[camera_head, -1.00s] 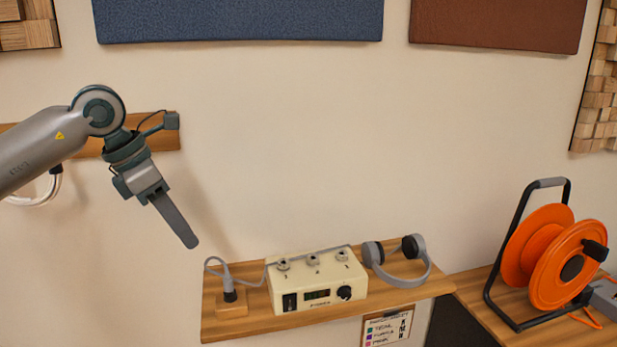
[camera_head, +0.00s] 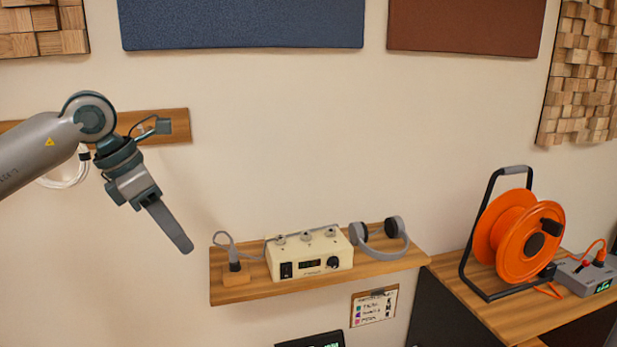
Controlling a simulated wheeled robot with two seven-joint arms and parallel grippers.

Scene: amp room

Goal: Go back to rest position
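My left gripper (camera_head: 172,228) hangs at the left of the head view, fingers pointing down and to the right. It is in front of the bare wall, left of the small shelf and apart from it. It is seen edge-on, and only one finger shows clearly, so its opening cannot be told. No object shows in it. My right gripper is not in view.
A wooden wall shelf (camera_head: 290,288) holds a cream amplifier box (camera_head: 308,256), grey headphones (camera_head: 384,240) and a plug on a block (camera_head: 236,272). An orange cable reel (camera_head: 520,240) stands on a wooden top (camera_head: 482,306) at right. A label card (camera_head: 374,306) hangs below the shelf.

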